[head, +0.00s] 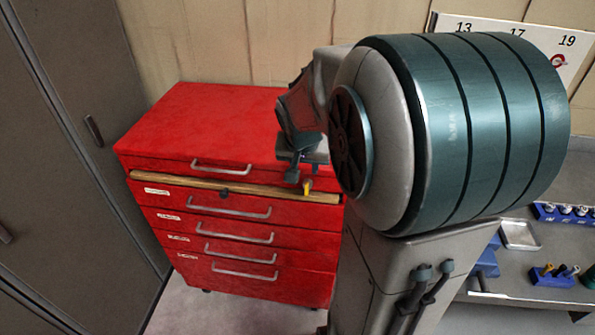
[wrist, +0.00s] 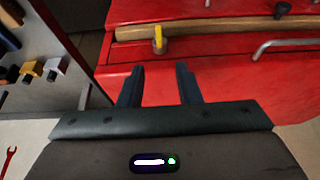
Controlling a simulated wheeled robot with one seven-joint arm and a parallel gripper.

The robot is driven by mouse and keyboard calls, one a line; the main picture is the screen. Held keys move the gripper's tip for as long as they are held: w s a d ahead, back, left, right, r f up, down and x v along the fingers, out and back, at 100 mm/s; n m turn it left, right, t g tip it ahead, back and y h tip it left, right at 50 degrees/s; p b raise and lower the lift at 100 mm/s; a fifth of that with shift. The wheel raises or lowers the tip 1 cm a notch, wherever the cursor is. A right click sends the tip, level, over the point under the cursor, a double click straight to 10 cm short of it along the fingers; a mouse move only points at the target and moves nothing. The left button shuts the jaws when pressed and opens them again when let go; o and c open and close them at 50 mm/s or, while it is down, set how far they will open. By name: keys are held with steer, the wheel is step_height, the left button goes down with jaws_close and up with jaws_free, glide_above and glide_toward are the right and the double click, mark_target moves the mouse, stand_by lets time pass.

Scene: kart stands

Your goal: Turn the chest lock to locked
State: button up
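The red tool chest (head: 205,125) stands against the wall, and its front also fills much of the wrist view (wrist: 240,75). A small lock with a yellow lever (head: 307,186) sits near the right end of its wooden strip. In the wrist view the yellow lever (wrist: 158,34) stands upright on a brass-coloured barrel. My gripper (head: 302,176) is beside the lock in the head view. In the wrist view my gripper (wrist: 157,69) is open and empty, its two dark fingers apart, with the lock beyond the gap between them and not touched.
A dark knob (head: 224,192) sits on the wooden strip (head: 170,185). Several drawer handles (head: 240,211) protrude from the chest front. A grey cabinet (head: 75,130) stands left. A bench with blue tool holders (head: 553,276) is at the right.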

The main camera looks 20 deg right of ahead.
mark_target(307, 184)
steer(key=x, duration=1.1)
steer(key=shift+f, duration=0.3)
jaws_close()
